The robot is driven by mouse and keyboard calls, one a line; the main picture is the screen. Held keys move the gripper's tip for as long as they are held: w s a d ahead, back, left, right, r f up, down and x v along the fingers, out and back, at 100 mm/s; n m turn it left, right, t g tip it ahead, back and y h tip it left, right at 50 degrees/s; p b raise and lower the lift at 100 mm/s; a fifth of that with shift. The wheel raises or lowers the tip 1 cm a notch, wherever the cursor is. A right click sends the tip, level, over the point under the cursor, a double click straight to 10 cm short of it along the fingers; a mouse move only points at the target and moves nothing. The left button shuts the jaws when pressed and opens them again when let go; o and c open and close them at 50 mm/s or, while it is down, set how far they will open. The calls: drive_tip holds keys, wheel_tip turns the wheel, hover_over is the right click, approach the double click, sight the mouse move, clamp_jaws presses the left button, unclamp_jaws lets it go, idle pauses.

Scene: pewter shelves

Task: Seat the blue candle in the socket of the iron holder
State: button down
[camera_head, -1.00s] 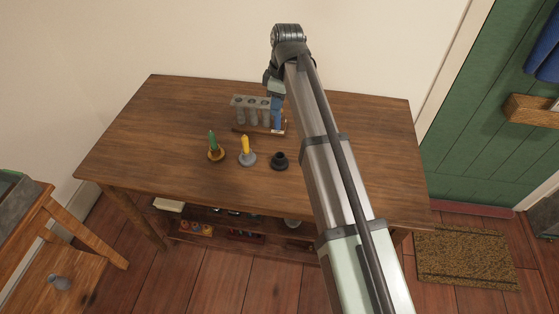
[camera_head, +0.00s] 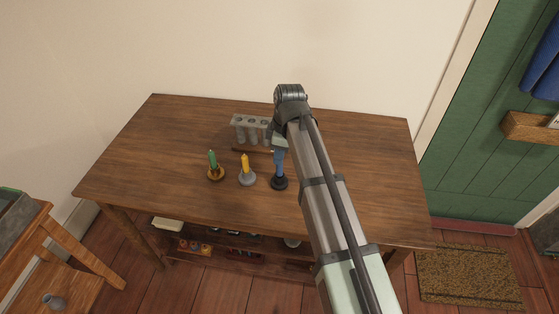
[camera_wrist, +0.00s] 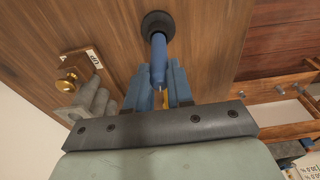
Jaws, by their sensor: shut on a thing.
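The blue candle (camera_head: 279,162) stands upright at the black iron holder (camera_head: 279,184). My gripper (camera_head: 280,147) is shut on the candle's upper part. In the wrist view the candle (camera_wrist: 159,60) runs from the holder (camera_wrist: 157,24) to its wick end between my blue fingers (camera_wrist: 160,90). The candle's lower end meets the holder's socket mouth. I cannot tell whether it is in the socket or just above it, or how deep.
A yellow candle in a grey holder (camera_head: 247,178) and a green candle in a brass-coloured holder (camera_head: 215,173) stand to the left. A grey rack (camera_head: 246,128) stands behind, partly hidden by my arm. The table's left side (camera_head: 145,150) is clear.

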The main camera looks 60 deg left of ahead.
sight(279, 175)
drive_tip(key=shift+f, duration=1.5)
drive_tip(key=shift+f, duration=0.1)
drive_tip(key=c, duration=1)
unclamp_jaws()
wheel_tip(279, 175, up, 12)
drive_tip(key=w+d, duration=0.1)
drive_tip(key=shift+w, duration=0.1)
